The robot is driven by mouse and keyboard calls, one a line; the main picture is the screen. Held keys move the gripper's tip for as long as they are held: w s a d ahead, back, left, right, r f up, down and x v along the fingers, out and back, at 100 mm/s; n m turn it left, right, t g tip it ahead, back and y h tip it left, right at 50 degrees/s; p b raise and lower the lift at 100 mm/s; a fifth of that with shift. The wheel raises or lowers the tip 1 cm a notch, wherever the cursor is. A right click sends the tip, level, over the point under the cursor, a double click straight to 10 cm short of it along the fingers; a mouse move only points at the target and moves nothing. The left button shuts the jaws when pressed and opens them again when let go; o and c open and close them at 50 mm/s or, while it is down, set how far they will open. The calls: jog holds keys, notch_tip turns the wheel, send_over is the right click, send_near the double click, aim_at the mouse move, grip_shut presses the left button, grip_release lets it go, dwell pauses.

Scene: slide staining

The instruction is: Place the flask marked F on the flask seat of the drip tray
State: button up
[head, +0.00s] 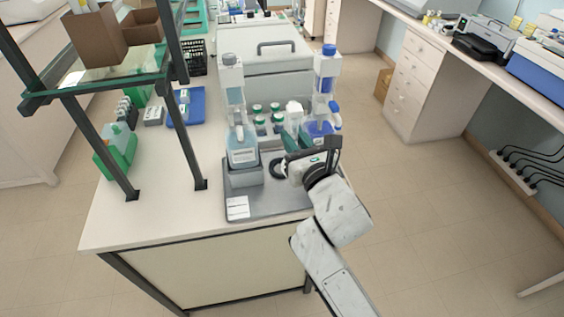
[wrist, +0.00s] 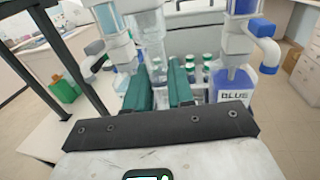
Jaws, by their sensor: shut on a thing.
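My gripper (wrist: 161,88) has its two green fingers shut on a clear flask (wrist: 150,48), which rises beyond the fingertips in the wrist view. In the head view the pale, clear flask (head: 294,112) shows just above the green fingers (head: 291,135). I cannot read a letter F on it. The grey drip tray (head: 262,207) lies at the front of the bench, to the left of and below my gripper. A dark ring (head: 277,167) on the tray shows beside my gripper, partly hidden by it; I cannot tell whether it is the flask seat.
A dispenser bottle (head: 243,153) stands in a grey holder at the tray's left. A blue dispenser bottle (wrist: 236,84), marked BLUE, is close on the right. Several green-capped bottles (head: 260,122) stand behind. A dark-framed shelf (head: 185,125) rises at left.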

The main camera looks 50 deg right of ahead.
jog(key=w+d+f, duration=0.1)
jog(key=w, duration=0.1)
jog(key=w+d+f, duration=0.1)
jog(key=w+d, duration=0.1)
jog(key=w+d+f, duration=0.2)
jog(key=w, duration=0.1)
jog(key=shift+w, duration=0.1)
jog(key=w+d+f+b, duration=0.1)
jog(key=f+b, duration=0.1)
jog(key=f, duration=0.1)
jog(key=w+f+b, duration=0.1)
jog(key=f+b, duration=0.1)
jog(key=f, duration=0.1)
jog(key=w+d+f+b, duration=0.1)
jog(key=w+f+b, duration=0.1)
jog(key=f, duration=0.1)
jog(key=shift+d, duration=0.3)
jog(key=shift+f+b, duration=0.4)
jog(key=o, duration=0.8)
jog(key=shift+r, duration=0.1)
